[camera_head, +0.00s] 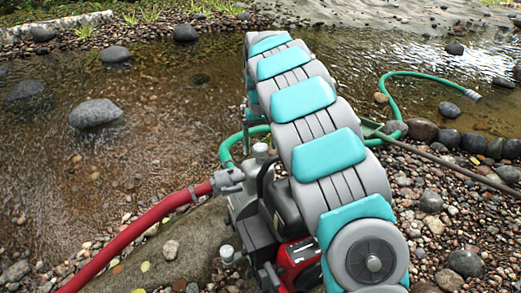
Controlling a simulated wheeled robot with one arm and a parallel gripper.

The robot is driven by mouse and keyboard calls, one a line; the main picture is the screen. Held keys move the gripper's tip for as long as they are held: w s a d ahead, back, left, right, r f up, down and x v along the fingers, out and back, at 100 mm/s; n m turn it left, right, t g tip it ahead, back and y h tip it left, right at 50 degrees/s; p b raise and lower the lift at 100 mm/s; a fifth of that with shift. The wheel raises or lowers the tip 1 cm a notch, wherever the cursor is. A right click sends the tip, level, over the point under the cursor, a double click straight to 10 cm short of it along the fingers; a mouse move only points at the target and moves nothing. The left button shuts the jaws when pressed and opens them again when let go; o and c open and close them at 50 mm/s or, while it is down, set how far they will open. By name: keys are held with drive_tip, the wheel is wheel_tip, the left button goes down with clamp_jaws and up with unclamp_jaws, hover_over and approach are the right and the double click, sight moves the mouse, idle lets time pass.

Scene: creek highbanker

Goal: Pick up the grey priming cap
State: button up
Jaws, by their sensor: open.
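A motor pump (262,222) with a grey body and red and black parts stands on a flat stone slab, partly hidden behind my arm. A small round grey cap (260,150) sits upright on top of its housing, close beside my arm. A second small grey knob (227,251) shows lower down at the pump's near left side. I cannot tell for sure which one is the priming cap. My arm arches over and behind the pump from the lower right. Its far end bends down out of sight, so my gripper is hidden.
A red hose (130,239) runs from the pump to the lower left. A green hose (393,107) curves behind my arm to a grey end fitting in the water. Shallow creek water (150,110) with rocks lies behind; pebbles (440,220) cover the right bank.

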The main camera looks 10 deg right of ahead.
drive_tip(key=shift+f, duration=0.25)
drive_tip(key=c, duration=1.4)
drive_tip(key=shift+r, duration=0.1)
